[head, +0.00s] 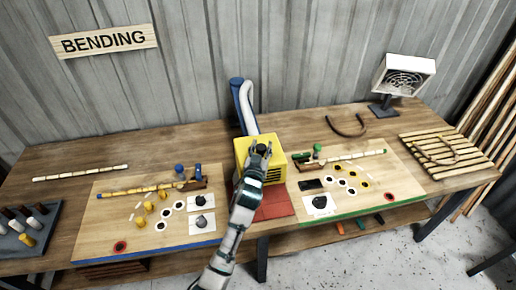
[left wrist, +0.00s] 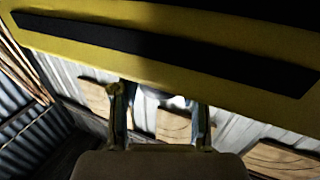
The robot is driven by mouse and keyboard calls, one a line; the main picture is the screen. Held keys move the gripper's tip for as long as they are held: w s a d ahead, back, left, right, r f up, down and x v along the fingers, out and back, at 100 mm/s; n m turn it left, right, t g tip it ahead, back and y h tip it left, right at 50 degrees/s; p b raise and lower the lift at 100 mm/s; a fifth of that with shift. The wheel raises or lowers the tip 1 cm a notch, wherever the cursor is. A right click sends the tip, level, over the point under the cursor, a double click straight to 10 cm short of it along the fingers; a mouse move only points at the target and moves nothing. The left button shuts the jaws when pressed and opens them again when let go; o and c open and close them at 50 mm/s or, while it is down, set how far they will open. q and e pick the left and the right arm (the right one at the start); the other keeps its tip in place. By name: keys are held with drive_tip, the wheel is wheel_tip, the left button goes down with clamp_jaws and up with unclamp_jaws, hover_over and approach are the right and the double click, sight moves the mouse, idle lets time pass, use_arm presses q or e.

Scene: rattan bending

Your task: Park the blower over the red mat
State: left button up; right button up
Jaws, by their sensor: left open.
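The blower is a yellow box (head: 277,166) with a pale hose and a blue cylinder (head: 237,92) behind it, at the middle of the bench. The red mat (head: 273,206) shows at the box's near side; the box and my arm hide part of it, so I cannot tell how far it runs underneath. My left gripper (head: 259,151) is open at the top of the yellow box. In the left wrist view the yellow body with a black strip (left wrist: 170,50) fills the top, beyond my spread fingers (left wrist: 160,115). Contact cannot be told.
A left board (head: 110,215) and a right board (head: 350,208) with small parts flank the mat. A dark tray (head: 30,240) stands at far left. A fan-like heater (head: 403,77), a curved rod (head: 348,130) and a slatted rack (head: 430,165) are at the right.

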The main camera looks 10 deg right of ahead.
sight(257, 150)
use_arm(q)
drive_tip(key=shift+o, duration=0.9)
drive_tip(key=shift+d, duration=0.25)
drive_tip(key=shift+a, duration=0.1)
drive_tip(key=shift+s+a, duration=0.15)
drive_tip(key=shift+a, duration=0.45)
drive_tip(key=shift+s+a+f, duration=0.1)
drive_tip(key=shift+s+a, duration=0.25)
drive_tip(key=shift+s, duration=0.2)
drive_tip(key=shift+s+a, duration=0.3)
drive_tip(key=shift+s, duration=0.25)
drive_tip(key=d+v, duration=0.1)
drive_tip(key=v, duration=0.8)
use_arm(e)
drive_tip(key=shift+a, duration=0.25)
use_arm(q)
drive_tip(key=shift+s, duration=0.15)
